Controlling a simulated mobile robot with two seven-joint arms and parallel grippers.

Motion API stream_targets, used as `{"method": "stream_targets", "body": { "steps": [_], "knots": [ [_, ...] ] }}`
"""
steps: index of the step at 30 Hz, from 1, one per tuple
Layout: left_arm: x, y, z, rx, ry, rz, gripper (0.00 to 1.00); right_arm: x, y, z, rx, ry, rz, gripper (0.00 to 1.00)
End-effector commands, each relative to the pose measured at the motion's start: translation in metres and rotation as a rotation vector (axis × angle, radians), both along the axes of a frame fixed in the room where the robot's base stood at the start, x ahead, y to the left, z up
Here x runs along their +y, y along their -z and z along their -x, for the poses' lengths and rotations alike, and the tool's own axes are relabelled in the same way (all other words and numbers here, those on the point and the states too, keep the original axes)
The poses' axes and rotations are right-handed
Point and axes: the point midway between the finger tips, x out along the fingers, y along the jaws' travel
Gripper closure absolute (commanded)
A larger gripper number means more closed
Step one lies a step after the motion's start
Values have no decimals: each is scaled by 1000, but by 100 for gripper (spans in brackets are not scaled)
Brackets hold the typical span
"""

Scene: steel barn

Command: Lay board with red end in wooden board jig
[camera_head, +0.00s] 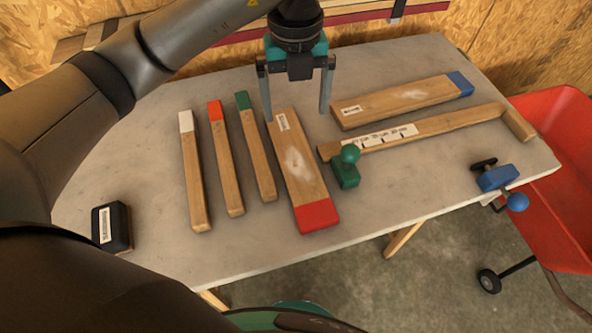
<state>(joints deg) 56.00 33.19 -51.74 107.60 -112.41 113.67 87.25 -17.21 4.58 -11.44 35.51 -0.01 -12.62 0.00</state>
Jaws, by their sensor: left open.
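The wide board with a red end (299,172) lies flat on the table, its red end toward me and a small label at its far end. My left gripper (297,108) is open above the far end of this board, its fingers pointing down on either side of it. I cannot tell how high the fingertips are. The wooden board jig (455,122) lies to the right, a long rail with a pale marked strip and an end block (518,124). My right gripper is not in view.
A board with a blue end (400,100) lies just beyond the jig. Narrow sticks with white, red and green ends (226,160) lie on the left. A green knobbed block (347,170), blue clamp (497,178) and black box (112,228) sit on the table. A red wheelbarrow (565,150) stands at right.

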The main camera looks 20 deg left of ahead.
Motion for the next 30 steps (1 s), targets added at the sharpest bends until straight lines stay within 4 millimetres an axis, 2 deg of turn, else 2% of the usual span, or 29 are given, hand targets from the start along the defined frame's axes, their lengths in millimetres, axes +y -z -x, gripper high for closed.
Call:
{"method": "stream_targets", "body": {
  "steps": [3,7,18,22,30],
  "knots": [
    [0,-1,-1,-11,-89,-7,0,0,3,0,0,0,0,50],
    [0,5,-2,-13,-125,-10,0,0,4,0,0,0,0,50],
    [0,78,-1,-9,-125,-10,0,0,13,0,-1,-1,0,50],
    [0,93,-1,-11,-124,-9,0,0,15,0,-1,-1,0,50],
    [-1,109,-1,-11,-124,-9,0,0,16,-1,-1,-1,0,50]
  ]
}}
